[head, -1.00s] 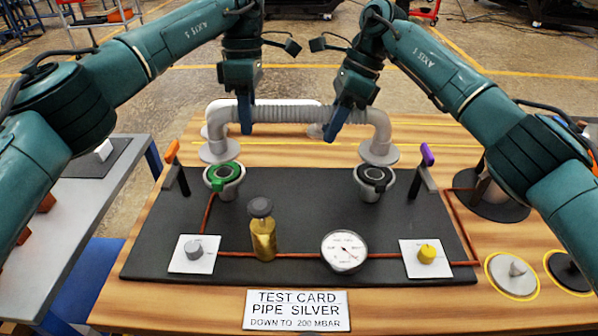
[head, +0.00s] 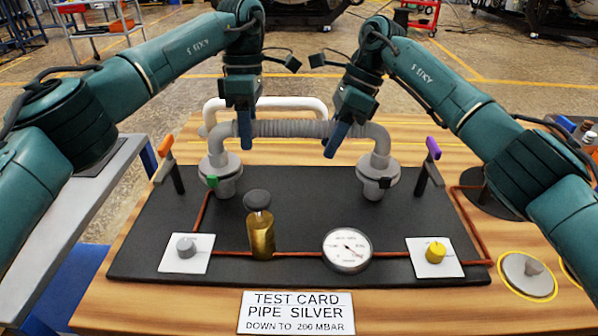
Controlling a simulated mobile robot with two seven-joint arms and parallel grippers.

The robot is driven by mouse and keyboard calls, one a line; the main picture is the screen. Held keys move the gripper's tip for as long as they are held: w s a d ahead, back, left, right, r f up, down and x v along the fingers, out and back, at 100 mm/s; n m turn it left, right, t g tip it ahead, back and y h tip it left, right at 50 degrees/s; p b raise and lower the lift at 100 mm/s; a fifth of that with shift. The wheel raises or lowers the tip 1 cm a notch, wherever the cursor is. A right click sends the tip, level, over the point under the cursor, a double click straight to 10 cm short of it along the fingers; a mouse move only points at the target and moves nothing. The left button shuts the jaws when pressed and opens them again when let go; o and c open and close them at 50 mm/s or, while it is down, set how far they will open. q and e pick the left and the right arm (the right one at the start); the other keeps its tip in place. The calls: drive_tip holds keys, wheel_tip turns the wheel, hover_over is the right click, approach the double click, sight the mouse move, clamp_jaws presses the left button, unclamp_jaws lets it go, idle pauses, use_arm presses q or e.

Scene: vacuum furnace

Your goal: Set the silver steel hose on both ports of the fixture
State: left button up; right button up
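The silver steel hose (head: 290,129) is a grey ribbed pipe with a downturned elbow and flange at each end. Its left flange sits over the left port (head: 228,188), which has a green part at its rim. Its right flange sits over the right port (head: 373,190), which has a black part. Both flanges look seated, though the seams are too small to judge. My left gripper (head: 245,130) is shut on the hose left of its middle. My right gripper (head: 337,138) is shut on it at the right. The black fixture plate (head: 300,195) lies below.
A white pipe (head: 265,103) lies behind the hose. Orange (head: 166,146) and purple (head: 432,148) levers flank the ports. A brass bottle (head: 261,232), a gauge (head: 347,250), a grey knob (head: 186,247) and a yellow knob (head: 435,251) stand in front. A test card (head: 297,312) lies nearest.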

use_arm(q)
drive_tip(key=o, duration=0.3)
use_arm(e)
drive_tip(key=o, duration=0.3)
drive_tip(key=shift+r, duration=0.1)
use_arm(q)
drive_tip(key=shift+r, duration=0.1)
drive_tip(key=shift+w+r, duration=0.25)
drive_tip(key=shift+r, duration=0.95)
drive_tip(key=shift+w+r, duration=0.2)
drive_tip(key=shift+r, duration=1)
drive_tip(key=shift+w+r, duration=0.25)
drive_tip(key=shift+r, duration=0.95)
use_arm(e)
drive_tip(key=v, duration=1.2)
